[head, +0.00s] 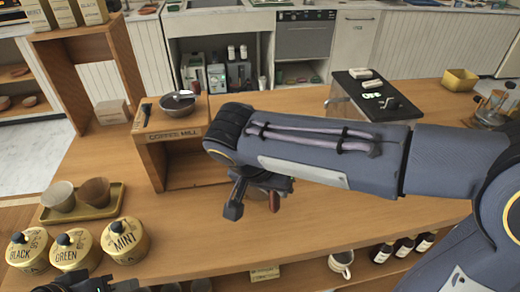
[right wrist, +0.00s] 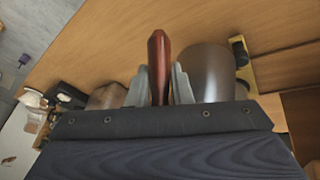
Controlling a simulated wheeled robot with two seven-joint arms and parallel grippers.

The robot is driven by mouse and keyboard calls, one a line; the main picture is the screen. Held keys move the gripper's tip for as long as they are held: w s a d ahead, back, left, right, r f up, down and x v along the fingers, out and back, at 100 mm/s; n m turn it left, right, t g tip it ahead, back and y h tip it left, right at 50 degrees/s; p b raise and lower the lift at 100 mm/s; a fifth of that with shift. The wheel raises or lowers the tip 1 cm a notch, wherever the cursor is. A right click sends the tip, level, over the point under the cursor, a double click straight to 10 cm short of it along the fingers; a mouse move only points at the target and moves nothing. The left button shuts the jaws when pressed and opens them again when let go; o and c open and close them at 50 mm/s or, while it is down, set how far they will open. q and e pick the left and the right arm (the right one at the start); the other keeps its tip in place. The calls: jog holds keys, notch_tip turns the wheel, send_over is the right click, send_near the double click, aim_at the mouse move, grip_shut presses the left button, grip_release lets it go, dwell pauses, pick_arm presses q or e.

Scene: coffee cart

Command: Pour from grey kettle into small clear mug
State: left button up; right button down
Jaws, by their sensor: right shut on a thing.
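My right gripper (right wrist: 161,84) is shut on a red-brown handle (right wrist: 158,55), with one finger on each side. The handle belongs to what looks like the grey kettle (right wrist: 207,72), whose smooth body shows beside the fingers. In the head view, my right gripper (head: 250,197) is low over the wooden counter, and the handle's end (head: 273,202) shows by it; my forearm hides most of the kettle. Two small cups stand on a yellow tray at left: a pale, see-through one (head: 60,196) and a brown one (head: 95,191). A dark part, probably my left gripper (head: 98,284), is cut off at the bottom edge.
A wooden coffee mill box (head: 158,150) with a bowl (head: 177,104) on top stands left of my right gripper. The yellow tray (head: 112,207) and tea tins (head: 123,243) are at left. A black-topped machine (head: 365,90) stands behind my forearm. The middle front counter is clear.

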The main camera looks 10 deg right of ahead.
jog(key=shift+r+p, duration=2.05)
jog(key=shift+r, duration=0.5)
jog(key=shift+f, duration=0.1)
